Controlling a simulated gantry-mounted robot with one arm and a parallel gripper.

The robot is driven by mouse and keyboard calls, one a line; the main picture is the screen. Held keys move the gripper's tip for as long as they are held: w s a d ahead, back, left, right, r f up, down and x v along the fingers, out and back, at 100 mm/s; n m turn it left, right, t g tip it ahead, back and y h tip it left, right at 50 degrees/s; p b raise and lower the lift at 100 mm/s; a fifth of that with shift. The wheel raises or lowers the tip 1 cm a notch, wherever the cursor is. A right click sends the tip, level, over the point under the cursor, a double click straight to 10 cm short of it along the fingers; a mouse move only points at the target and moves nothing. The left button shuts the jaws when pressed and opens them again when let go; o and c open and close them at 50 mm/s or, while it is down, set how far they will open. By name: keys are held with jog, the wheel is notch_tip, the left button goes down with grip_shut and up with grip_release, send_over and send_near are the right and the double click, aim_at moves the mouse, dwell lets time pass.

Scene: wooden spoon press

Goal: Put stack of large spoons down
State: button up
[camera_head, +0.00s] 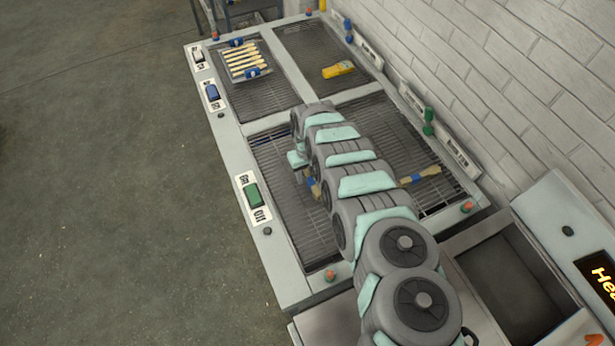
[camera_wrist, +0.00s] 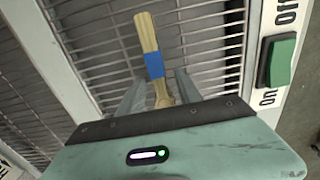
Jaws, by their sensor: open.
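In the wrist view, a wooden spoon stack (camera_wrist: 150,40) with a blue band lies on a wire grate (camera_wrist: 205,40). My gripper (camera_wrist: 157,88) is open, with one finger on each side of the stack's near end. A gap shows beside the fingers; whether either touches the wood I cannot tell. In the head view, my gripper (camera_head: 299,160) is over the near left grate, mostly hidden by my arm. A bit of the stack's blue band (camera_head: 313,187) shows beside my arm. How many spoons are in the stack I cannot tell.
A yellow object (camera_head: 338,69) lies on the far right grate. Another blue-banded wooden piece (camera_head: 420,175) lies on the near right grate. A green switch (camera_head: 252,194) is on the left frame. A brick wall (camera_head: 500,70) bounds the right.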

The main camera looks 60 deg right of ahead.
jog(key=shift+f, duration=0.4)
grip_shut()
dwell(0.4)
